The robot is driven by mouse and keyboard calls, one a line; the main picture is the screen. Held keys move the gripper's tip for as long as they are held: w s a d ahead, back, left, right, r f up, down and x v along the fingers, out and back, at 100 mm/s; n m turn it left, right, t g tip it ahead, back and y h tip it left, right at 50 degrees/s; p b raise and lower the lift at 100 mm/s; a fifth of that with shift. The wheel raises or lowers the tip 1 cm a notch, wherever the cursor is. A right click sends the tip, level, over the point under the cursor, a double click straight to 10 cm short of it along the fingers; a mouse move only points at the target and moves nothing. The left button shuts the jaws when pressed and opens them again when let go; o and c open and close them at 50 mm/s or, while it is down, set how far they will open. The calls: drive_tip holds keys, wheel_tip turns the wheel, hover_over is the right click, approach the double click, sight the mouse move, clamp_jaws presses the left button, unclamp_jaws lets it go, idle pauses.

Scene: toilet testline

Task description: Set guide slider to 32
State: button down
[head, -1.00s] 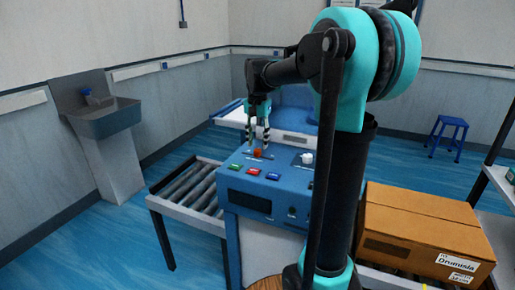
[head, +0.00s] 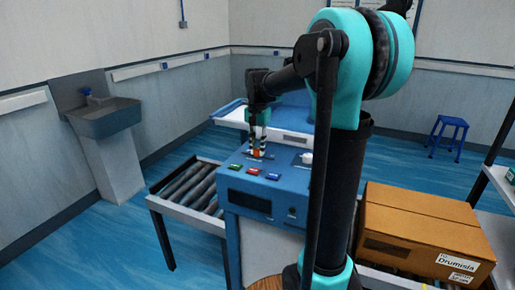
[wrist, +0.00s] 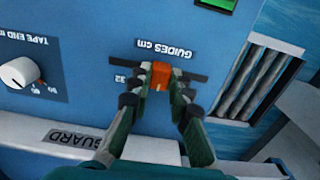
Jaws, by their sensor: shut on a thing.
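The guide slider has an orange knob (wrist: 160,76) standing in a dark slot (wrist: 198,77) in the blue panel, near the middle of that slot. The label "GUIDES cm" (wrist: 164,48) reads upside down in the wrist view, and the number 32 (wrist: 122,78) shows left of the knob. My gripper (wrist: 160,71) is shut on the knob, one finger on each side. In the head view my gripper (head: 257,154) reaches down to the panel, and its fingers mostly hide the knob.
A white dial (wrist: 19,73) sits left of the slider in the wrist view. Coloured buttons (head: 253,171) line the panel's front in the head view. A roller conveyor (head: 188,192) is left of the console (head: 290,188), and a cardboard box (head: 425,225) is at right.

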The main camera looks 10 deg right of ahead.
sight(271, 159)
drive_tip(key=shift+s+d, duration=0.5)
drive_tip(key=shift+d, duration=0.25)
drive_tip(key=shift+s+d, duration=0.5)
drive_tip(key=shift+d, duration=0.25)
drive_tip(key=shift+s+d, duration=0.5)
drive_tip(key=shift+d, duration=0.25)
drive_tip(key=c, duration=1.4)
unclamp_jaws()
drive_tip(key=shift+d, duration=0.1)
wheel_tip(271, 159, up, 12)
drive_tip(key=shift+s, duration=0.1)
